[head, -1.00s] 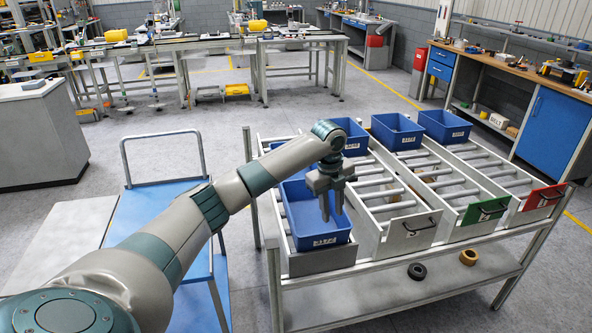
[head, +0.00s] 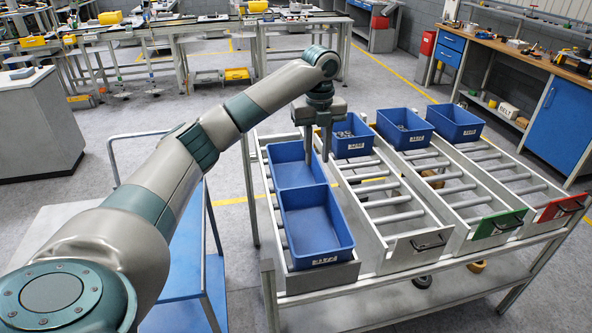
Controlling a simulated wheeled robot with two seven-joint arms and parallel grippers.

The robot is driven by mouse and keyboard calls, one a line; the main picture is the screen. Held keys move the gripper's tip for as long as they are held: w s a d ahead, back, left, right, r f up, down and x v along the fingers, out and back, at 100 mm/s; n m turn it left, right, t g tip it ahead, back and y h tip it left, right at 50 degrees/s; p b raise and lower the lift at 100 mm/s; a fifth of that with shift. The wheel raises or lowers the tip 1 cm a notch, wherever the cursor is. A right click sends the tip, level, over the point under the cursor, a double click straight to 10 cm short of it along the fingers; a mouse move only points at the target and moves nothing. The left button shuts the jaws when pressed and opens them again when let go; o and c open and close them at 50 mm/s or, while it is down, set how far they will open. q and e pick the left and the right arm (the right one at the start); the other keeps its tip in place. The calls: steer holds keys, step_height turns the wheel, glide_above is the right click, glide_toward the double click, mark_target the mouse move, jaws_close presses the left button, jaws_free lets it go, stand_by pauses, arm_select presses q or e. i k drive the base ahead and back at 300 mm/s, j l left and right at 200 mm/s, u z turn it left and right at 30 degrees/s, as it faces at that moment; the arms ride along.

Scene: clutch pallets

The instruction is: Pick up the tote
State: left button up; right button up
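Two empty blue totes stand in the leftmost lane of the rack. The near tote (head: 317,228) is at the lane's front end, and the far tote (head: 290,172) is right behind it. My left gripper (head: 317,158) points down by the right side of the far tote, its two fingers apart with nothing between them. I cannot tell whether a finger touches the tote wall. Three more blue totes stand at the back of the other lanes: one with grey parts (head: 352,145), a middle one (head: 404,138) and a right one (head: 455,131). My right gripper is out of view.
The roller rack (head: 405,212) has sloping lanes with white, green (head: 498,224) and red (head: 560,205) front plates. A blue cart (head: 180,290) with a handle stands left of it, partly behind my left arm. A workbench (head: 530,60) stands at the right. Floor is clear behind the rack.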

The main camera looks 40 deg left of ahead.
mark_target(317, 232)
steer(key=i+j, duration=0.8)
